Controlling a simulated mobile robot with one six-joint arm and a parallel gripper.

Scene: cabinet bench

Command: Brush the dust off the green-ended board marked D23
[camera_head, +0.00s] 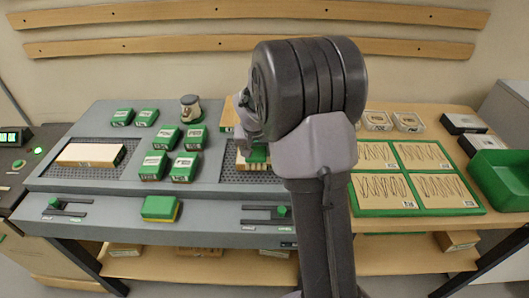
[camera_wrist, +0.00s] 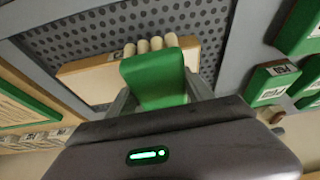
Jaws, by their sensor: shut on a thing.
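My gripper (camera_wrist: 160,95) is shut on a green-handled brush (camera_wrist: 153,78) with several pale bristle tufts at its far end. In the head view the brush (camera_head: 258,156) shows beside my arm, bristles down, over the right perforated recess. A pale wooden board (camera_wrist: 88,78) lies in that recess, close beside and partly behind the brush; I cannot tell whether the bristles touch it. My arm hides much of it in the head view. Four tan boards with dark wavy lines lie in a green frame (camera_head: 411,213) at the right. I cannot read D23 on any board.
Another pale board (camera_head: 92,154) lies in the left perforated recess. Several green labelled blocks (camera_head: 152,165) and a small jar (camera_head: 190,107) stand between the recesses. A green-and-yellow block (camera_head: 160,208) sits at the front. A green bin (camera_head: 500,176) is at the far right.

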